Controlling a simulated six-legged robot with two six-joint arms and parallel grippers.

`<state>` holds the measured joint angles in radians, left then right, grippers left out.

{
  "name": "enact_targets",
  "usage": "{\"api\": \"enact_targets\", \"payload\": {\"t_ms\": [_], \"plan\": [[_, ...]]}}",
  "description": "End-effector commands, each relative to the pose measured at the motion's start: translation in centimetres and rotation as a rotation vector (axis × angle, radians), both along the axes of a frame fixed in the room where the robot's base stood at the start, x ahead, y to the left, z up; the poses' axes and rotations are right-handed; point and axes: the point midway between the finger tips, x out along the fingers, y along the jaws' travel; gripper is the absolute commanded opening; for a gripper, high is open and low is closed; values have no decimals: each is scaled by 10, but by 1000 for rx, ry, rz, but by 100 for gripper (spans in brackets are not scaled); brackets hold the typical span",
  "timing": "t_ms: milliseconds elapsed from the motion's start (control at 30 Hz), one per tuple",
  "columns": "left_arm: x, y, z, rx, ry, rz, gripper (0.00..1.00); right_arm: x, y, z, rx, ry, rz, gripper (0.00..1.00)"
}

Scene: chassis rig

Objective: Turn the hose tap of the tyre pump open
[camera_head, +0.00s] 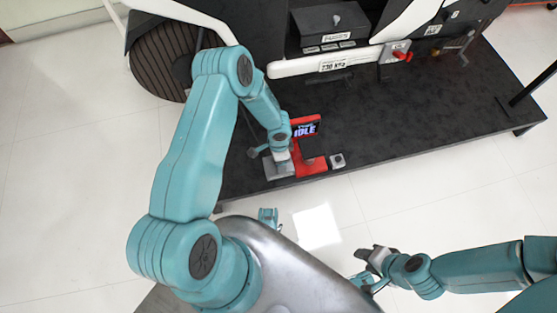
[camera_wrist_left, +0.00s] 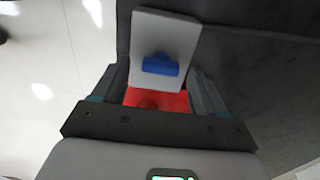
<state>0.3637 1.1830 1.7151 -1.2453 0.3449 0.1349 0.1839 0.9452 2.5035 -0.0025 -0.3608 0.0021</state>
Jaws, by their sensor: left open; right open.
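The tyre pump (camera_head: 312,168) is a red unit with a display reading IDLE (camera_head: 306,128), near the front edge of the dark platform. My left gripper (camera_head: 280,160) is at the pump's left side, partly hidden by its own arm. In the left wrist view, the blue tap handle (camera_wrist_left: 160,65) lies crosswise on a light grey block (camera_wrist_left: 165,30), with the red pump body (camera_wrist_left: 158,100) nearer the gripper. The open left fingers (camera_wrist_left: 160,78) flank the block, with no clear contact on the blue handle. My right gripper (camera_head: 368,268) is open and empty, low over the floor.
Behind are a FUSES box (camera_head: 330,25), a white bar marked 230 kPa (camera_head: 300,67), a red lever (camera_head: 402,56) and a wheel (camera_head: 160,60). The right platform area is mostly clear.

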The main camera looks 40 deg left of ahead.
Motion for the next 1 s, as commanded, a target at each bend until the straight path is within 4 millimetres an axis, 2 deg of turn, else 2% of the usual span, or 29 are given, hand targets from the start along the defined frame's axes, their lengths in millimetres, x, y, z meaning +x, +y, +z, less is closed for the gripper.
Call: {"api": "enact_targets", "payload": {"t_ms": [100,367,400,467,500,567,1000], "plan": [[1,0,-8,0,0,0,72,1,-1,-3,0,-1,-3,43],[1,1,-8,0,0,0,72,1,-1,-2,0,-2,-4,43],[1,1,-8,0,0,0,66,1,-1,-2,0,-2,-3,43],[1,1,-8,0,0,0,46,1,-1,-2,0,-2,-3,43],[1,0,-8,0,0,0,33,1,-1,-2,0,-2,-3,43],[1,0,-8,0,0,0,16,1,-1,-2,0,-2,-3,43],[1,0,-9,0,0,-83,16,2,-1,-6,-1,-3,-5,43]]}}
